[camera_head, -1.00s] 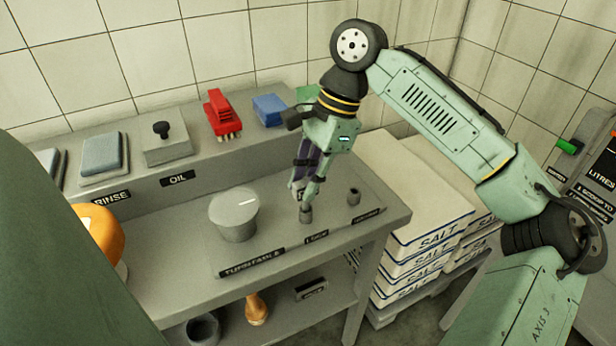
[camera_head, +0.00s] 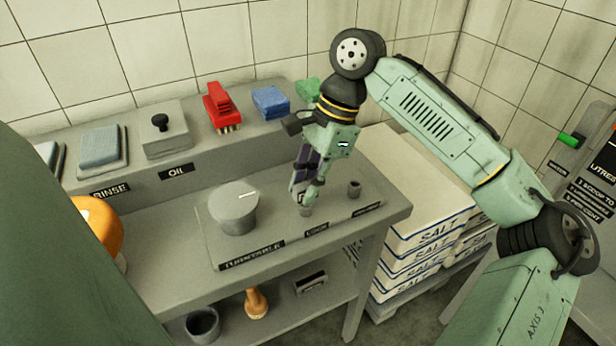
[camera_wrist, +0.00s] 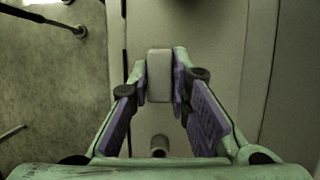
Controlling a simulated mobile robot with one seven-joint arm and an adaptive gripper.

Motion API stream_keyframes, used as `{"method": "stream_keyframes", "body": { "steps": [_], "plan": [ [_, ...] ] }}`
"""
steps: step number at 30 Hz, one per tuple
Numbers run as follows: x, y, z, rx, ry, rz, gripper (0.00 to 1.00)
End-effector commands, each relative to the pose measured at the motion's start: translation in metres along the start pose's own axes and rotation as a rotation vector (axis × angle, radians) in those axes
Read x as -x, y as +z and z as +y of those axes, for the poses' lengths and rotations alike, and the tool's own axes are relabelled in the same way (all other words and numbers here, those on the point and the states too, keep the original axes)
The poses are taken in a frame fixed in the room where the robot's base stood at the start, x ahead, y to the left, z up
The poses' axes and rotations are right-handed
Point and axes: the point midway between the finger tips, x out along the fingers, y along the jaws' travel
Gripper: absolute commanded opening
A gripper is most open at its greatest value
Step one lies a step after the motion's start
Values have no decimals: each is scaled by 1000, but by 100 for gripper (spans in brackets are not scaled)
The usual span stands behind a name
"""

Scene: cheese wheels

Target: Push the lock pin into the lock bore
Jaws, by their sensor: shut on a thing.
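My gripper (camera_head: 304,197) is shut on the lock pin, low over the bench at the small label beside the turntable label. In the wrist view the pin shows as a pale grey block (camera_wrist: 159,75) between the two purple-padded fingers (camera_wrist: 160,88). In the head view only a short grey bit (camera_head: 305,211) shows under the fingertips. I cannot tell pin from bore there, so the lock bore itself is hidden and the pin's depth cannot be seen.
A short grey post with a dark top (camera_head: 354,188) stands just right of my gripper. The grey turntable (camera_head: 233,212) is to the left. Brushes, sponges and an oil box (camera_head: 167,138) line the back ledge. Salt sacks (camera_head: 425,235) are stacked right of the bench.

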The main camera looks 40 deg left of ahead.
Motion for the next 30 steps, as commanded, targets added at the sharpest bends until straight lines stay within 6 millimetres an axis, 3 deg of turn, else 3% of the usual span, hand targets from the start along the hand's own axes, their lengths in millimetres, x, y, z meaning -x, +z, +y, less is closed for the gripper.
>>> {"method": "stream_keyframes", "body": {
  "steps": [2,3,13,23,30],
  "plan": [
    [-2,-1,0,0,0,0,0],
    [-2,-1,0,0,0,0,20],
    [-2,-1,0,0,0,0,41],
    [1,-1,0,-1,0,1,41],
    [36,-1,-1,-2,-2,1,41]
  ]
}}
